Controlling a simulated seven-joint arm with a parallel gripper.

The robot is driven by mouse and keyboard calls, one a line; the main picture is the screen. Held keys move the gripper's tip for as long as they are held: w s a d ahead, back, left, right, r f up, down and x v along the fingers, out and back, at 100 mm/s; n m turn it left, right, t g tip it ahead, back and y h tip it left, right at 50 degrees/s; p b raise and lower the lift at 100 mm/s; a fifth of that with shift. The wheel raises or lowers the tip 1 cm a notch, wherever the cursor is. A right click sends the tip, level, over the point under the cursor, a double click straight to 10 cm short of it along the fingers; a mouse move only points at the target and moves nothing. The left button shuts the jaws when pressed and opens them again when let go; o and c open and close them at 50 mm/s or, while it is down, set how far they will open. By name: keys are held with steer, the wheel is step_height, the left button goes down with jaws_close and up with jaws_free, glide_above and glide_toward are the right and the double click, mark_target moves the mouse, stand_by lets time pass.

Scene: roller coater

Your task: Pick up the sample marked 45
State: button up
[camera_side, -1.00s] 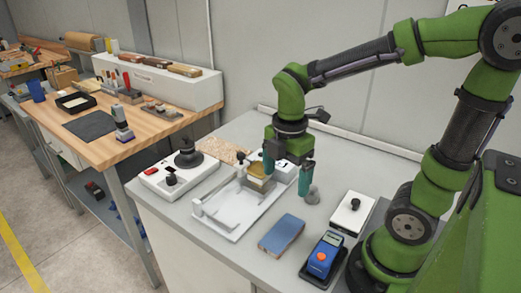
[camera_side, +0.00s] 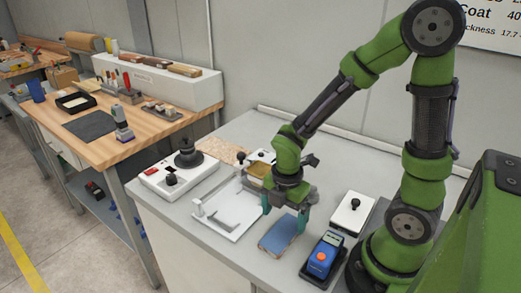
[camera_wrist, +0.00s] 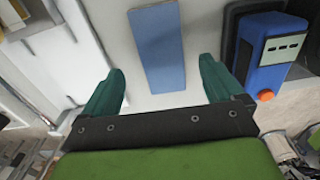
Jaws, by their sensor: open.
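A flat blue rectangular panel (camera_side: 275,243) lies on the grey bench. It also shows in the wrist view (camera_wrist: 157,45), lengthwise between my fingers and beyond their tips. I can read no number on it, and no "45" is legible anywhere. My gripper (camera_side: 286,213) points down over the panel's far end, and the side view does not clearly show how high above it.
A white tray-like plate (camera_side: 225,218) lies left of the panel. A blue handheld device with a display (camera_side: 322,256) sits on a dark base to the right. A white box with a black knob (camera_side: 351,213) stands behind it. A control box (camera_side: 160,182) is farther left.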

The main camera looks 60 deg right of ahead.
mark_target(282, 232)
steer(key=shift+s+a+f, duration=0.1)
steer(key=shift+f, duration=1.1)
steer(key=shift+a+f, duration=0.1)
steer(key=shift+f, duration=1.05)
steer(key=c, duration=1.2)
